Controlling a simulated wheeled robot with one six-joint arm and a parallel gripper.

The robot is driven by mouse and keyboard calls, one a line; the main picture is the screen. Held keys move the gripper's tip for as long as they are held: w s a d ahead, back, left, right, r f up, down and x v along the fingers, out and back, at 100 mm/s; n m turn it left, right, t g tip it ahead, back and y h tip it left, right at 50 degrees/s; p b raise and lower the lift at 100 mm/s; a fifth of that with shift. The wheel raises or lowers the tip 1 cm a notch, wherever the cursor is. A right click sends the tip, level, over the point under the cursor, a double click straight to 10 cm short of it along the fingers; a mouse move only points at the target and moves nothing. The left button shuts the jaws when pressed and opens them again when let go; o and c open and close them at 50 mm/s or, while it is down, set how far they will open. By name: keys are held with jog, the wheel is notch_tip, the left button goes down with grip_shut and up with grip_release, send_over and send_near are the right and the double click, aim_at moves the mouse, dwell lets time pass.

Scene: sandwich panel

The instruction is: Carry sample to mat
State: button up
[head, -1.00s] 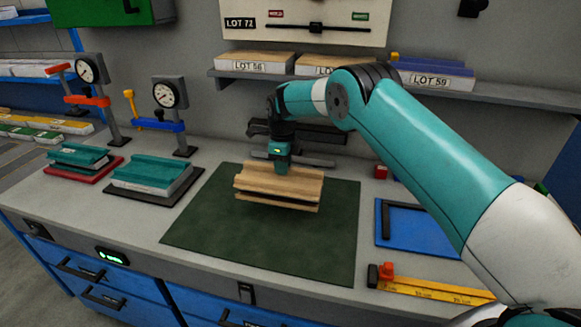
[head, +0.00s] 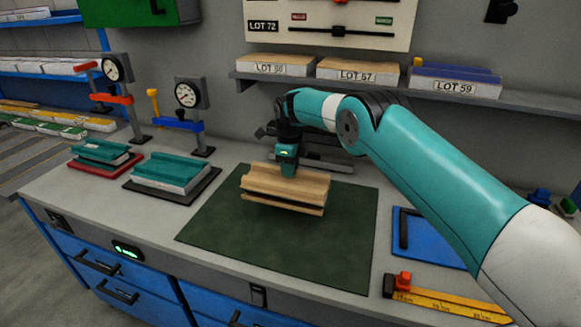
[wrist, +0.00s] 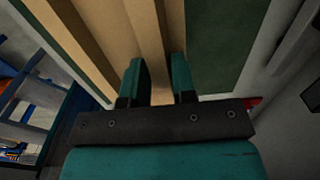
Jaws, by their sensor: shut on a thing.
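The sample, a tan wood-coloured panel block with a ridge along its top and a dark gap between its layers (head: 268,188), is over the dark green mat (head: 330,250). My gripper (head: 287,172) comes down from above and is shut on the sample's ridge. In the wrist view, the two teal fingers (wrist: 158,82) stand on either side of the sample's ridge (wrist: 147,40). A dark shadow lies beneath the sample; I cannot tell for sure whether its underside touches the mat.
Two teal-topped samples on a red (head: 80,170) and a black plate (head: 137,193) stand at left with dial gauges (head: 187,95). At right are a blue tray (head: 430,250) and a yellow ruler (head: 445,303). A shelf with lot-labelled panels (head: 355,70) runs behind.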

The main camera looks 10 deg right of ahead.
aim_at(290, 184)
jog(key=shift+f+b, duration=0.7)
jog(key=shift+f, duration=0.55)
jog(key=shift+f, duration=0.1)
jog(key=shift+f+b, duration=1.35)
jog(key=shift+f, duration=0.45)
jog(key=shift+f, duration=0.35)
jog(key=o, duration=1)
jog(key=shift+c, duration=0.2)
jog(key=shift+r+b, duration=0.1)
jog(key=shift+b, duration=0.2)
